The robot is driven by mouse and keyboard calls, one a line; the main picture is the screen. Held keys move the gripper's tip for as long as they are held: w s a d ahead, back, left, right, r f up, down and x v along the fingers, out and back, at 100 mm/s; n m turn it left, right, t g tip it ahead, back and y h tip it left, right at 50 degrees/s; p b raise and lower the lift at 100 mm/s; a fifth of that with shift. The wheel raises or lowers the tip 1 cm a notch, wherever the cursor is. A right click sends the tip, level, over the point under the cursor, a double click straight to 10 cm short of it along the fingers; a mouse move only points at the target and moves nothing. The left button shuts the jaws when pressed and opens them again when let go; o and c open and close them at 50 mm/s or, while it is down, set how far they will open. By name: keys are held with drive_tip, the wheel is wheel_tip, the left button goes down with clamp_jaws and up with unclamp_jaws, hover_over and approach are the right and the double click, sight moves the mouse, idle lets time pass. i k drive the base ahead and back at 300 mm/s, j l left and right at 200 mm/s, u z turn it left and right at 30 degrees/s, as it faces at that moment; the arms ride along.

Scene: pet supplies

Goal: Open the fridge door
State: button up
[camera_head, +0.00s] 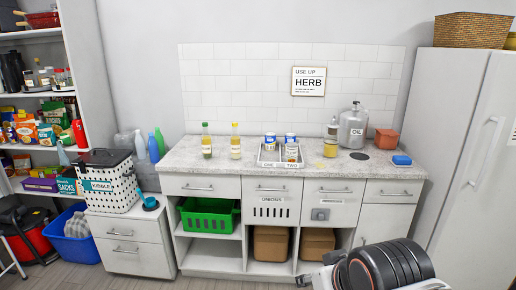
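The tall white fridge (447,120) stands at the right edge, partly cut off by the frame. Its door (495,215) faces right and looks shut, with no gap that I can make out. A long pale handle (481,152) runs slanted along the door. Part of my arm, with a black rounded joint, shows at the bottom right, in front of the cabinets and left of the fridge. My gripper cannot be made out in this view, so its distance from the handle is hidden.
A wicker basket (470,30) sits on top of the fridge. A counter (225,160) with bottles, a caddy (281,152) and a grey canister (353,127) runs along the back wall. Shelves and bins fill the left. Bare floor (190,283) shows at the bottom left.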

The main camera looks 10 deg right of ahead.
sight(472, 246)
drive_tip(key=j, duration=1.15)
drive_tip(key=i, duration=1)
drive_tip(key=z, duration=2.5)
